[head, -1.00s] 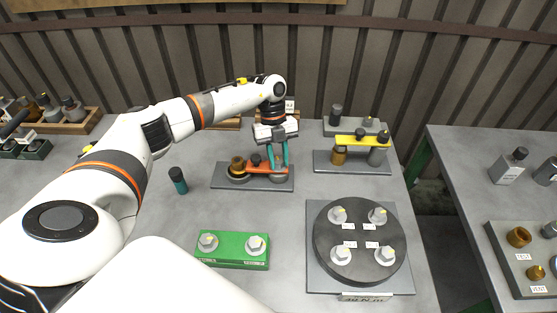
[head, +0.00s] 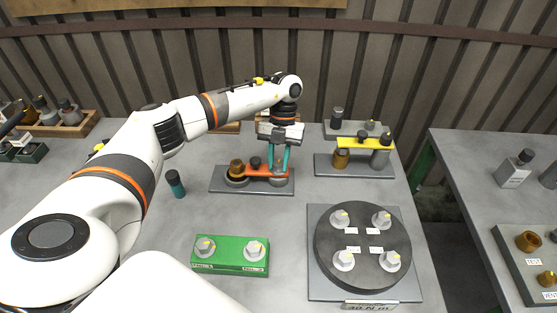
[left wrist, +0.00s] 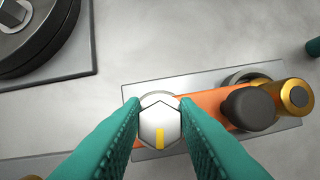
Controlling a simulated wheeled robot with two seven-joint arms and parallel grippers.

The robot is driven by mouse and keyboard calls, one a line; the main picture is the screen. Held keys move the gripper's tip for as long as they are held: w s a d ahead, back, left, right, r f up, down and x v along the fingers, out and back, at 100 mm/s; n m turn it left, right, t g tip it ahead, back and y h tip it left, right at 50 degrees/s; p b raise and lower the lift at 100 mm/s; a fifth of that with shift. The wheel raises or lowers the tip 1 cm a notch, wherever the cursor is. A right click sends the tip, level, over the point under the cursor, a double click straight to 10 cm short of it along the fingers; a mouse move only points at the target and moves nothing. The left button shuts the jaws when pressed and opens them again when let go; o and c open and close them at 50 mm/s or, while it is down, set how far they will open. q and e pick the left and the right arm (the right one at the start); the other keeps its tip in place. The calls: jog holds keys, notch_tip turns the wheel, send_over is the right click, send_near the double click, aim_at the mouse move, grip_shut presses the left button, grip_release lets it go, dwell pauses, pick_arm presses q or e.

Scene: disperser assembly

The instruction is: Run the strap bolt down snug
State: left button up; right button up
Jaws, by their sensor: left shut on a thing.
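The strap bolt (left wrist: 160,122) has a pale hex head with a yellow mark and sits at one end of the orange strap (head: 262,170). My left gripper (head: 279,169) points down at the strap's right end. In the left wrist view its teal fingers (left wrist: 160,112) are shut on the bolt head, one on each side. The strap lies over a grey plate (head: 222,186), with a dark knob (left wrist: 250,107) at its middle and a brass cylinder (left wrist: 296,97) near its other end. The fingers hide the bolt in the head view. My right gripper is not in view.
A yellow strap fixture (head: 362,143) stands to the right. A dark round plate with several hex bolts (head: 362,245) is at the front right, and a green block (head: 229,255) at the front. A teal-bodied bottle (head: 175,184) stands left of the grey plate.

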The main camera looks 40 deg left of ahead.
pick_arm(q)
jog(key=shift+r, duration=0.15)
jog(key=o, duration=1)
jog(key=b+v, duration=0.2)
jog(key=v, duration=1)
